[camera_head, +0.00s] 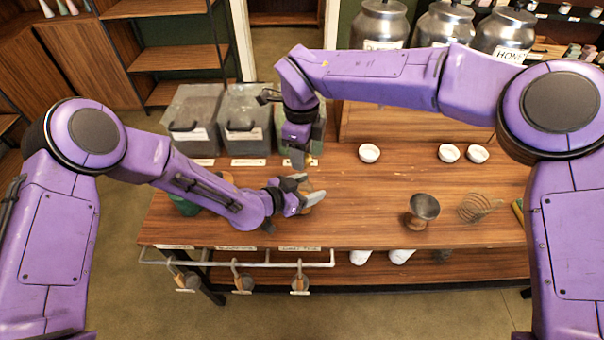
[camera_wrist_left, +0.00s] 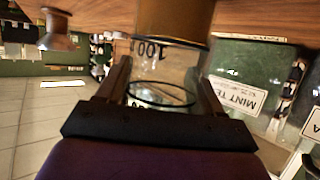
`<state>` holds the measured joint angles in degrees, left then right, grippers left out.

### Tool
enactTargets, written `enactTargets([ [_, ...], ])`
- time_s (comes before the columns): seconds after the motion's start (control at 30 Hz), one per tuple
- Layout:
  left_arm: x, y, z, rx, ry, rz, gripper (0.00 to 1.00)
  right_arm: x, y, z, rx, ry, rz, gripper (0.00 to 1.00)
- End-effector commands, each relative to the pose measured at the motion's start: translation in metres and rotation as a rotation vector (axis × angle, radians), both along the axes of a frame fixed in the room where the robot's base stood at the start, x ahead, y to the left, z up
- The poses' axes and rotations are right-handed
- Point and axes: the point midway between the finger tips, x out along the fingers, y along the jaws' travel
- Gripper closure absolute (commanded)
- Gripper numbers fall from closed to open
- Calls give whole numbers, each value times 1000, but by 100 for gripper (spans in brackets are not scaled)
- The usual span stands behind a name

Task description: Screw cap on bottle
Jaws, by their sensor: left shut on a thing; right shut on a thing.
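My left gripper (camera_head: 297,189) is shut on a bottle (camera_head: 312,199) above the front middle of the counter. My right gripper (camera_head: 300,160) points down just behind and above the left one. It is shut on a small yellowish thing (camera_head: 308,160), which looks like the cap but is mostly hidden. I cannot tell whether the cap touches the bottle.
Lidded grey bins (camera_head: 192,118) stand at the back left of the wooden counter (camera_head: 360,215). A green container (camera_head: 184,206) is partly behind my left arm. Scoops hang from the front rail (camera_head: 240,264).

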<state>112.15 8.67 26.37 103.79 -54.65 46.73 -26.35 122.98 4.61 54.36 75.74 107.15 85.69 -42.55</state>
Motion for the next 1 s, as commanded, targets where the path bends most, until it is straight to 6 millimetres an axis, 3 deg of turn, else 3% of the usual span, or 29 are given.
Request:
enactTargets([
  [0.2,0,0,0,0,0,0,88,0,1,-26,3,1,0,88],
  [0.7,0,0,0,0,0,0,88,0,1,-27,3,0,0,88],
  [1.0,0,0,0,1,1,0,88,0,1,-43,3,1,0,88],
])
